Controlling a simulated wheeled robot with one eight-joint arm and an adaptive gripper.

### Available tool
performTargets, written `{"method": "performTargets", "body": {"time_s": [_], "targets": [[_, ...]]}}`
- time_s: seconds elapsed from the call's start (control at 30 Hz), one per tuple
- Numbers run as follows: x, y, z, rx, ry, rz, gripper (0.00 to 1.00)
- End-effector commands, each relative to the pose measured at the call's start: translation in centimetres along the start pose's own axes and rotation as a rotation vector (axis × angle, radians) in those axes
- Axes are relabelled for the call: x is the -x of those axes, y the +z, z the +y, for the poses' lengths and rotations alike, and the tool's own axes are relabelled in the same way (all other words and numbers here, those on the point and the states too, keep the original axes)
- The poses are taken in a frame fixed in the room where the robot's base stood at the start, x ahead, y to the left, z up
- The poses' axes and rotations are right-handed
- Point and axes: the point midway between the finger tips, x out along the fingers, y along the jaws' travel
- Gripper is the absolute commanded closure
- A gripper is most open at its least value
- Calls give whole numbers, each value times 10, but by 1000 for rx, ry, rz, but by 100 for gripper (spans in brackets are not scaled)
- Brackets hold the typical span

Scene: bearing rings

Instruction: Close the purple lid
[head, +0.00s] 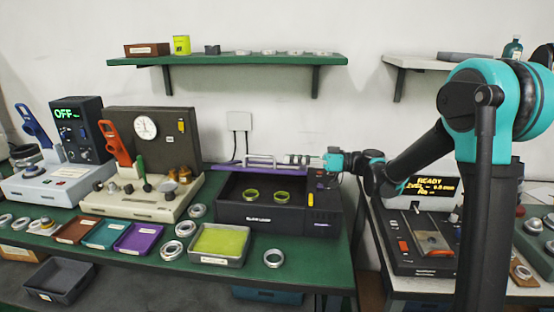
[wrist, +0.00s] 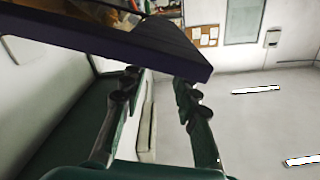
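The black machine box (head: 262,216) stands on the green bench with its top open and two yellow-green rings (head: 250,195) inside. Its purple lid (head: 232,163) is raised at the back and shows as a thin edge in the head view. In the wrist view a dark purple slab, which looks like the lid (wrist: 120,42), crosses the top of the picture. My gripper (head: 298,159) is at the lid's height above the back of the box. In the wrist view its fingers (wrist: 156,82) are apart, with nothing seen between them. I cannot tell whether they touch the lid.
A grey tray with yellow-green contents (head: 207,258) and several metal rings (head: 273,258) lie in front of the box. A gauge stand (head: 150,190) is to the left. A green shelf (head: 230,60) hangs above. A machine with a lit display (head: 430,187) stands right.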

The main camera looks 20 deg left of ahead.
Motion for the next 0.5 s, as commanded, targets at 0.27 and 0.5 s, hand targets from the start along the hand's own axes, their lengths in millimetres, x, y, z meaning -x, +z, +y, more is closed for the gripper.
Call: {"method": "performTargets", "body": {"time_s": [0.27, 0.5], "targets": [[35, 0, 0, 0, 1, 0, 69], [39, 0, 0, 0, -1, 0, 69]]}}
